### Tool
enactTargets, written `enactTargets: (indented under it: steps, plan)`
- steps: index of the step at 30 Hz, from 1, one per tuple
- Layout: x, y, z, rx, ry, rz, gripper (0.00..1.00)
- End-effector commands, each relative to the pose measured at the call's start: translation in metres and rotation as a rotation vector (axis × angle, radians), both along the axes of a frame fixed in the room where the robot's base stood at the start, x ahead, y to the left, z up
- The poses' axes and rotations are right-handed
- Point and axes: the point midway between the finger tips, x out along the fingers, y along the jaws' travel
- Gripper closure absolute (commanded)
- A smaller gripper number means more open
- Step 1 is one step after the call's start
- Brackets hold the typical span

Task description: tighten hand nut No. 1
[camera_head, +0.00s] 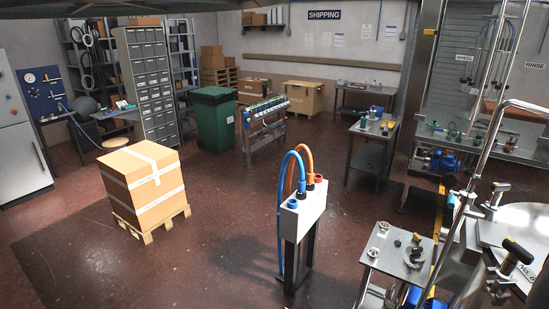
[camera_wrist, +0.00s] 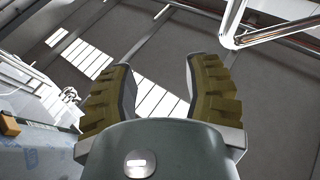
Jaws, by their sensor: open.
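My gripper (camera_wrist: 160,75) shows in the wrist view, open, with two ribbed olive-yellow fingers apart and nothing between them. Beyond the fingers are a grey ceiling and bright white panels. I do not make out my gripper in the head view. At the right edge of the head view, a round metal lid (camera_head: 530,215) carries black-ended clamp handles, one near its rim (camera_head: 501,187) and a larger one in front (camera_head: 517,250). A numbered label lies beside the larger one, too small to read surely. I cannot tell which part is hand nut No. 1.
A small metal table (camera_head: 396,262) with fittings stands left of the lid. A bent steel pipe (camera_head: 483,165) rises between them. A white post with blue and orange hoses (camera_head: 302,208) and a boxed pallet (camera_head: 146,185) stand on the floor. The left foreground floor is clear.

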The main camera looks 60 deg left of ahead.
Motion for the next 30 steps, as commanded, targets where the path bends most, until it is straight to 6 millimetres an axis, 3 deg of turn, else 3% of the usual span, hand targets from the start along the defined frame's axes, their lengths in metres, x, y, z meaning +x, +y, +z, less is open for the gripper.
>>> enactTargets:
  steps: [3, 12, 25, 26, 30]
  plan:
    - [-0.015, 0.02, 0.004, -0.02, -0.079, 0.027, 0.51]
    - [-0.046, 0.047, 0.014, -0.052, -0.218, 0.063, 0.51]
    - [-0.054, 0.053, 0.017, -0.059, -0.251, 0.07, 0.51]
    - [-0.054, 0.053, 0.017, -0.059, -0.251, 0.07, 0.45]
    - [-0.045, 0.045, 0.017, -0.044, -0.225, 0.065, 0.51]
